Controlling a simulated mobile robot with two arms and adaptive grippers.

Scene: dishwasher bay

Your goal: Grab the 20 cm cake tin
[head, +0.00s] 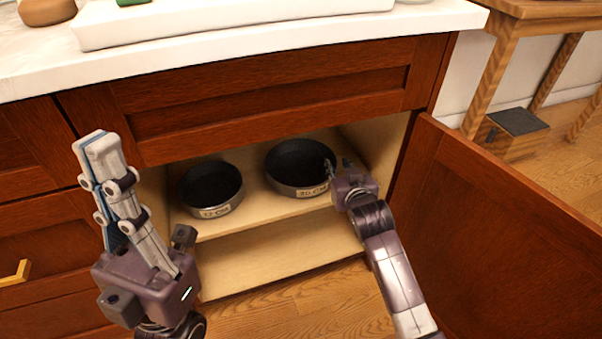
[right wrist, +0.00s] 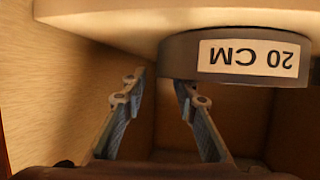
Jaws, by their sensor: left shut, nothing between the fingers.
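The 20 cm cake tin (head: 287,181) is a dark round tin with a "20 CM" label, on the right of the cupboard shelf. In the right wrist view its wall and upside-down label (right wrist: 254,57) show close up. My right gripper (head: 337,166) is open at the tin's right edge. One finger appears over the tin's inside and the other outside its wall; neither clearly touches it. In the right wrist view both fingers (right wrist: 160,87) stand apart. My left gripper (head: 97,143) is shut and empty, pointing up in front of the drawers, away from the tin.
A smaller dark tin (head: 217,208), its label hard to read, stands left on the same shelf (head: 250,212). The cupboard door (head: 500,235) is open at the right. The drawer front (head: 270,95) and white counter edge (head: 230,48) overhang the shelf. The lower compartment is empty.

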